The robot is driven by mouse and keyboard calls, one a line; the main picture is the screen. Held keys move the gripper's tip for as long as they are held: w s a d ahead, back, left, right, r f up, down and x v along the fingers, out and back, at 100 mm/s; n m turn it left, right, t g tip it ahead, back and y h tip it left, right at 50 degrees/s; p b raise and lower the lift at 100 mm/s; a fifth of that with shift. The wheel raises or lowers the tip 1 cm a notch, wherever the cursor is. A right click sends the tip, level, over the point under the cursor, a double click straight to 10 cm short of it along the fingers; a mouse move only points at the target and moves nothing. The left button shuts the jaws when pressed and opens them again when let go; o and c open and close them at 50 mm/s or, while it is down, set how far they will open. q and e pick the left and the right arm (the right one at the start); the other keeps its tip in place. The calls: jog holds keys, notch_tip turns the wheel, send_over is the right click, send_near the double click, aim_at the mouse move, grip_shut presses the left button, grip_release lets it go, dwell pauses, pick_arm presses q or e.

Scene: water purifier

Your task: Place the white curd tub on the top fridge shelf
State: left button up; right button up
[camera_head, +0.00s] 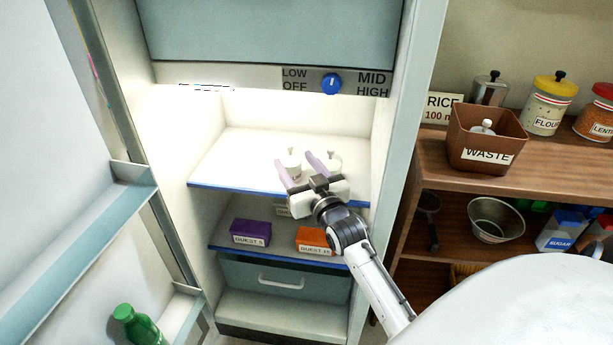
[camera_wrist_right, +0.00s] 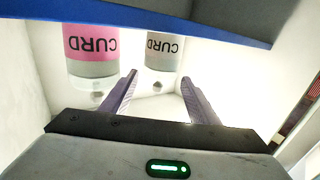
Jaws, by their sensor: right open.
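The white curd tub (camera_wrist_right: 163,50), with a pale grey label reading CURD, stands upright on the top fridge shelf (camera_head: 235,188); the wrist view shows it upside down. In the head view it appears as the left of two small white knobbed tubs (camera_head: 291,163). My right gripper (camera_head: 294,162) is open, its purple fingers pointing into the fridge towards this tub. In the wrist view its fingertips (camera_wrist_right: 159,76) show on either side of the tub's lid and knob. Whether they touch it, I cannot tell. My left gripper is not in view.
A pink-labelled curd tub (camera_wrist_right: 92,45) stands beside the white one. Purple (camera_head: 250,232) and orange (camera_head: 315,239) boxes sit on the shelf below. The fridge door (camera_head: 60,190) stands open at left. A counter at right holds a brown waste bin (camera_head: 486,130) and jars.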

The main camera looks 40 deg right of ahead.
jog(key=v, duration=0.7)
jog(key=s+a+f+n+g+y, duration=0.5)
jog(key=s+a+f+g+y, duration=0.2)
jog(key=s+a+f, duration=1.5)
jog(key=shift+a+f+n+g+y, duration=0.2)
jog(key=shift+a+n+g+y, duration=0.15)
jog(key=shift+a+g, duration=0.55)
